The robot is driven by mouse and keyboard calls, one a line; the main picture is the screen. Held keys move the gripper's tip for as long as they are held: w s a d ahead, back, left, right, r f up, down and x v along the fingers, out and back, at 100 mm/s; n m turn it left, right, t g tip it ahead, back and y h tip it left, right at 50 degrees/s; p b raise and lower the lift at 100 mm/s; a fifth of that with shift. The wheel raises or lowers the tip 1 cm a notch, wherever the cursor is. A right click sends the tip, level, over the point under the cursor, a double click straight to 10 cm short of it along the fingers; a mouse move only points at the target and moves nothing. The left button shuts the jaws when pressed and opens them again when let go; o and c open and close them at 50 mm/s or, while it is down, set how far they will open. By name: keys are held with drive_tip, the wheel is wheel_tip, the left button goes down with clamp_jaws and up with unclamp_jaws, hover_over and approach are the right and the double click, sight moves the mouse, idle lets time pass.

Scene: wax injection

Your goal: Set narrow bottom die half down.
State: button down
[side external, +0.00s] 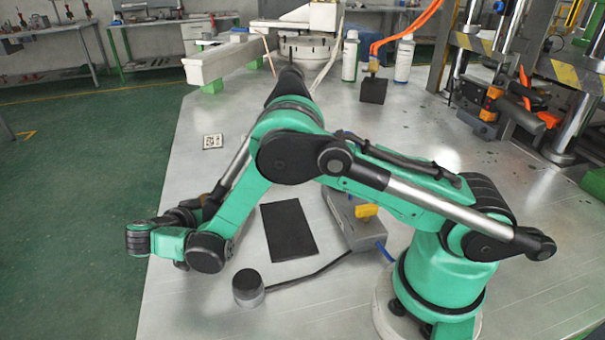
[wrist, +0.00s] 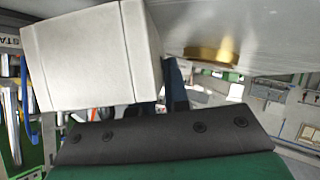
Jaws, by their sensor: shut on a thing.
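A pale grey block, which I take to be the narrow bottom die half (wrist: 85,58), fills the upper left of the wrist view, close to the camera and tilted. My gripper (wrist: 172,88) shows there only as a dark finger part beside the block's right edge. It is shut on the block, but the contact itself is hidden. In the side view my gripper (side external: 185,215) is at the left end of the arm, near the table's left edge, mostly hidden by the wrist. The die half cannot be made out in that view.
A black mat (side external: 288,230) lies on the metal table (side external: 190,300). Around it are a grey box (side external: 347,225) with a yellow part, a corded black knob (side external: 248,286) and a marker card (side external: 212,142). Bottles (side external: 403,60), a black block (side external: 373,90) and a press (side external: 495,95) stand behind.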

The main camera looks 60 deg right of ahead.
idle(0.4)
wheel_tip(320, 180, up, 18)
wheel_tip(320, 180, up, 2)
drive_tip(key=m+g, duration=0.2)
drive_tip(key=m, duration=0.4)
hover_over(272, 214)
wheel_tip(272, 214, down, 15)
drive_tip(key=shift+r, duration=0.2)
drive_tip(key=shift+f, duration=2.3)
drive_tip(key=shift+f, duration=0.15)
drive_tip(key=c, duration=0.9)
unclamp_jaws()
